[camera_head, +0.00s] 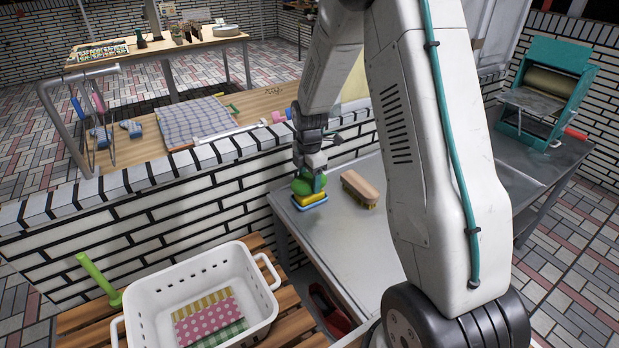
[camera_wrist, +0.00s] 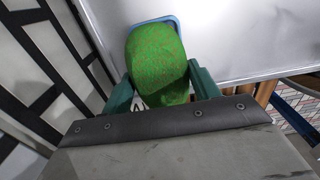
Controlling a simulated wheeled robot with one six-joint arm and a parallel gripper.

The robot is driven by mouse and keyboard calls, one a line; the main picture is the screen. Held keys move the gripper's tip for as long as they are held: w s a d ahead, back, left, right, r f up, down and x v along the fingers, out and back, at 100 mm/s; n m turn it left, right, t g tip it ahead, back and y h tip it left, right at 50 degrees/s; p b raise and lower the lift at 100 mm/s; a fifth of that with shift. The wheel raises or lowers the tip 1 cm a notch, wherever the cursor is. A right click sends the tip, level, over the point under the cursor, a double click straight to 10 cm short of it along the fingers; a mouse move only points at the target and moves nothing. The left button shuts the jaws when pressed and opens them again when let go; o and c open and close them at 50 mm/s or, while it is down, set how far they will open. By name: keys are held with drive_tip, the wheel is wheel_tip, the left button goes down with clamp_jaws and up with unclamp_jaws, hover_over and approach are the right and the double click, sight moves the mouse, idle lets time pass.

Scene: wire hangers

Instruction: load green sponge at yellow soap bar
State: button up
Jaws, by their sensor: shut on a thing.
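My gripper (camera_head: 310,180) is shut on the green sponge (camera_head: 301,187), just above the left end of the grey metal table. In the wrist view the green sponge (camera_wrist: 155,58) is speckled and sits between the two teal fingers of my gripper (camera_wrist: 160,84). The yellow soap bar (camera_head: 312,198) lies directly below the sponge, in a blue dish (camera_head: 313,206). Whether the sponge touches the soap is unclear. In the wrist view the sponge hides the soap, and only the rim of the blue dish (camera_wrist: 172,19) shows.
A wooden brush (camera_head: 360,188) lies just right of the dish on the metal table (camera_head: 345,235). A low tiled wall (camera_head: 190,200) runs behind. A white basket (camera_head: 262,310) with folded cloths stands on a slatted bench at lower left. A teal press (camera_head: 548,85) stands at right.

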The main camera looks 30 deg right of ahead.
sight(310, 177)
drive_tip(key=shift+f, duration=0.55)
idle(1.5)
drive_tip(key=shift+r, duration=3.55)
drive_tip(key=shift+d, duration=0.1)
